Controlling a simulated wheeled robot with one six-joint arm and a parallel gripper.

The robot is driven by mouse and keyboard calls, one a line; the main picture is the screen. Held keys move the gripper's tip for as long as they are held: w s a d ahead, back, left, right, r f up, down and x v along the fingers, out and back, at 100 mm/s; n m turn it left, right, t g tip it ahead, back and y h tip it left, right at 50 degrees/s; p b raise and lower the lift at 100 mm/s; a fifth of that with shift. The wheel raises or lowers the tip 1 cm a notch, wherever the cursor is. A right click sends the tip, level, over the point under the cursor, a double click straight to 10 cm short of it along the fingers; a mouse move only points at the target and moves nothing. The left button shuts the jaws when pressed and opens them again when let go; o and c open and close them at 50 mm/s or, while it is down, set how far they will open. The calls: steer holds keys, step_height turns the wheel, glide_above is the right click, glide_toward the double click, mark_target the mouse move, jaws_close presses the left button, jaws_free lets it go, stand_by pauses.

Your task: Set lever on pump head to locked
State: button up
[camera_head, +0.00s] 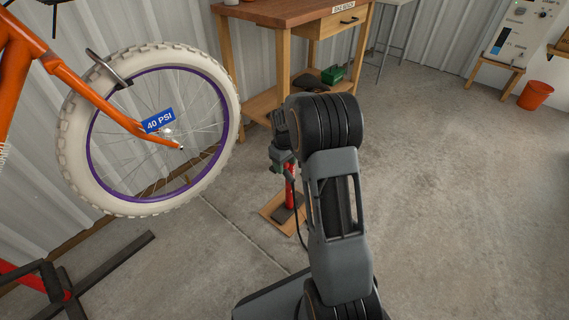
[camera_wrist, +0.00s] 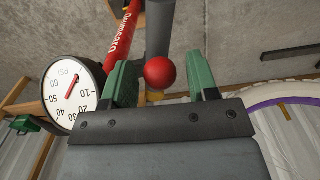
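The red floor pump (camera_head: 291,188) stands on a small wooden base (camera_head: 270,217), partly hidden behind my arm. In the wrist view its red barrel with white lettering (camera_wrist: 124,38) is at the top, and its round white PSI gauge (camera_wrist: 72,92) is at the left. A red ball (camera_wrist: 160,73) lies between my green fingers with gaps on both sides, in front of a dark grey cylinder (camera_wrist: 158,28). I cannot tell whether the ball belongs to the lever, nor the lever's position. My gripper (camera_wrist: 163,84) is open, near the pump; its fingers are mostly hidden in the head view (camera_head: 278,166).
A bike wheel (camera_head: 229,95) with a purple rim and a blue "40 PSI" tag (camera_head: 159,121) is at the left. A wooden workbench (camera_head: 283,12) stands behind the pump. A black stand (camera_head: 110,262) is at lower left.

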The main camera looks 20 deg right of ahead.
steer(key=c, duration=0.8)
steer(key=shift+s+f+t+b, duration=0.25)
steer(key=shift+f+t+b, duration=0.4)
steer(key=shift+t+b, duration=0.7)
steer(key=shift+t, duration=0.05)
steer(key=o, duration=0.9)
steer(key=p+v, duration=0.6)
steer(key=v, duration=0.8)
steer(key=shift+d, duration=0.15)
